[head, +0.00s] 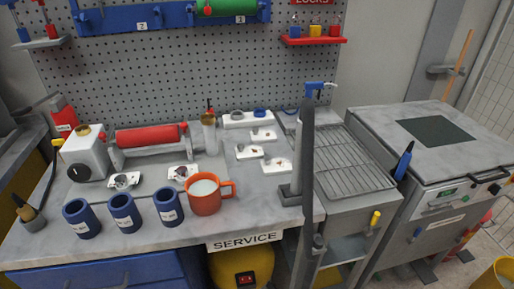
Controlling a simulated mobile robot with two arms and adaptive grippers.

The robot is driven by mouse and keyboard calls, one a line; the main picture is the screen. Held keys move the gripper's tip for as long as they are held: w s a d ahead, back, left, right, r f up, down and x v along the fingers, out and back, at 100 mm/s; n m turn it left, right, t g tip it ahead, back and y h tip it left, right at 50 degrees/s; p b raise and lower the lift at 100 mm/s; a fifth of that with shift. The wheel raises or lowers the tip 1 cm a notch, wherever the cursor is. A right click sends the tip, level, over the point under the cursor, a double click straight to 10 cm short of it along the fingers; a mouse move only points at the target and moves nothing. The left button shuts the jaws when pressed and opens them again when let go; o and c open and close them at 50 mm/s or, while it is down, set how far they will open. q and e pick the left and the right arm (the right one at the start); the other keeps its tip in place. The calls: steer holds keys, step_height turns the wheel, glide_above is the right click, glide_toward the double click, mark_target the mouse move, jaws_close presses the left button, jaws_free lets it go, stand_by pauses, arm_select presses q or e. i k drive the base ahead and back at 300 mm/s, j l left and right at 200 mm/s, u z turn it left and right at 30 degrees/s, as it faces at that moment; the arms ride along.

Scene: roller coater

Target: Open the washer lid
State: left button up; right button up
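The washer (440,205) is a grey box-shaped machine at the right of the head view. Its lid (375,118) is a flat grey panel with a dark rectangular window (437,131). The lid lies flat on top and looks closed. A dark handle (490,176) sits at the front right of the lid. A small panel with a green display (447,192) is on the front below the lid. Neither of my grippers is in view.
A grey bench carries an orange mug (207,193), several blue cylinders (123,213) and a red roller (149,138). A wire drying rack (355,160) and an upright grey post (307,150) stand between bench and washer. A yellow bin (500,275) is at the lower right.

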mark_target(449, 145)
steer(key=i+l+z, duration=0.15)
steer(key=z, duration=1.35)
